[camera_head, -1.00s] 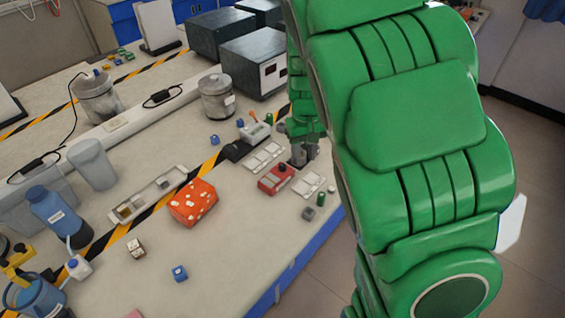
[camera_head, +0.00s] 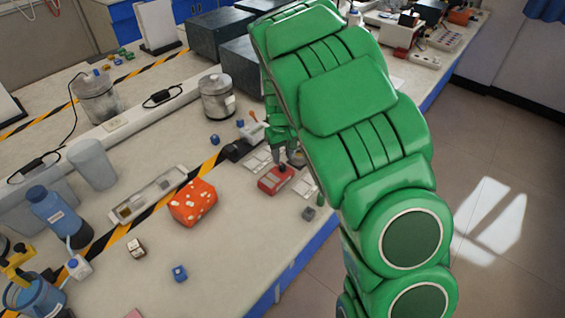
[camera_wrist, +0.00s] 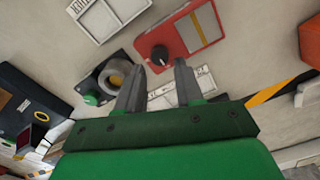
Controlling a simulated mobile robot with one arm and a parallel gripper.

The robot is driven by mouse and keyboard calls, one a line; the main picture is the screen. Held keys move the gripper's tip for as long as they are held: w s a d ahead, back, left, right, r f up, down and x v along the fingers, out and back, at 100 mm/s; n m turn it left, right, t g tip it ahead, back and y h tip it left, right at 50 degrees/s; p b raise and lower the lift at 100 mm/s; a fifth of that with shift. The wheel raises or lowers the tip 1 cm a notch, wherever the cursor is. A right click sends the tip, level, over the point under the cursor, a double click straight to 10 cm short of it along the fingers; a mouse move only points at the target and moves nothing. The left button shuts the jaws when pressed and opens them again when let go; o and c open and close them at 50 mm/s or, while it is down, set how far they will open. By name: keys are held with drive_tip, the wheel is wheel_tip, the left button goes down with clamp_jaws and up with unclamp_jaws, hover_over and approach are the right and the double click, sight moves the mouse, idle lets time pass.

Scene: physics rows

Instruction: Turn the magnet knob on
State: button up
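A small red box (camera_head: 275,179) lies on the bench in the head view, just below my gripper (camera_head: 294,158). In the wrist view the red box (camera_wrist: 196,32) carries a round black knob (camera_wrist: 160,54) with a pale pointer mark and a grey-tan panel beside it. Which knob is the magnet knob I cannot read from any label. My gripper (camera_wrist: 164,72) shows two grey fingers, apart, with nothing between them. The fingertips lie close to the black knob in the picture but show a gap from it. My green arm hides part of the bench in the head view.
A dark block with a metal ring (camera_wrist: 114,76) and green button sits left of the fingers in the wrist view. White panels (camera_wrist: 106,14) lie around. An orange box (camera_head: 193,203) and a dark grey cube (camera_head: 308,213) stand on the bench.

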sight(282, 166)
drive_tip(key=shift+f, duration=2)
clamp_jaws()
